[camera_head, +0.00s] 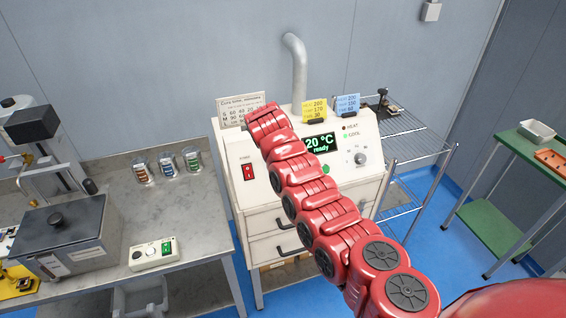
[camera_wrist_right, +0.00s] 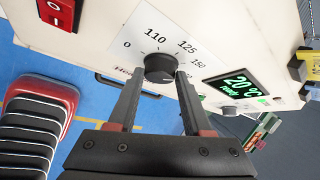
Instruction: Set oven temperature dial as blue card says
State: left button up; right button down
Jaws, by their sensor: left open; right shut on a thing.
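The oven (camera_head: 277,221) is a cream cabinet with a sloped panel. A blue card (camera_head: 347,103) stands on its top; its small print seems to show 200, 150 and 60, not surely legible. The temperature dial (camera_wrist_right: 160,68) is a dark round knob in the right wrist view, with 0, 110, 125 and 150 printed around it; I cannot read its pointer. My right gripper (camera_wrist_right: 156,78) has its fingertips on both sides of this dial. In the head view my red arm hides the dial and gripper. I cannot make out my left gripper.
A green display (camera_head: 319,143) reads 20 °C ready. Close by are a red power switch (camera_head: 248,171), a smaller dial (camera_head: 360,158) and a yellow card (camera_head: 314,109). A bench (camera_head: 205,219) with jars stands left, a wire shelf (camera_head: 420,145) right.

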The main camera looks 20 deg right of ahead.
jog(key=shift+c, duration=1.6)
grip_release()
jog(key=shift+d+f, duration=0.1)
jog(key=shift+f, duration=0.05)
jog(key=shift+s+a+r, duration=0.1)
jog(key=shift+a+r, duration=0.1)
jog(key=shift+r, duration=0.25)
jog(key=b+v, duration=0.1)
jog(key=v, duration=1.5)
jog(key=shift+r, duration=0.25)
jog(key=shift+a, duration=0.1)
